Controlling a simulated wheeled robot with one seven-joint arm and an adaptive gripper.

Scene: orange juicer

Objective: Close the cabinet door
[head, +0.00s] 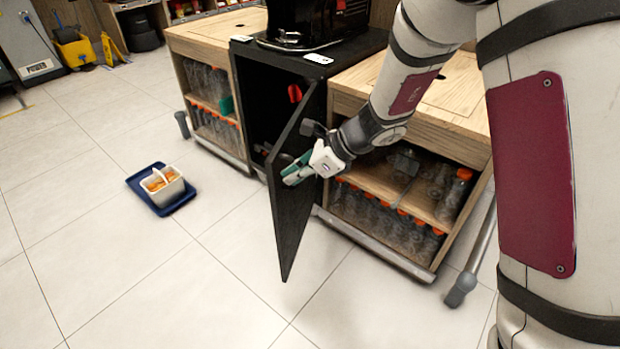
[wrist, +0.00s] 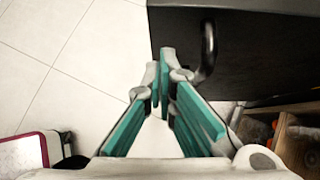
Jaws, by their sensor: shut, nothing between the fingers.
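The black cabinet door (head: 295,225) stands ajar in the head view, swung out from the dark middle cabinet (head: 262,105). Part of the dark interior shows to its left. My gripper (head: 290,176) is shut and empty, in front of the door's near face. In the wrist view, its green-padded fingers (wrist: 162,68) converge beside the dark door panel (wrist: 265,50). A curved black handle (wrist: 208,48) lies just right of the fingertips. I cannot tell whether the fingers touch the door.
Wooden shelf units with orange-capped bottles flank the cabinet, one at left (head: 210,100) and one at right (head: 400,200). A blue tray (head: 183,205) with a white basket (head: 165,191) lies on the floor at left. The tiled floor before the door is clear.

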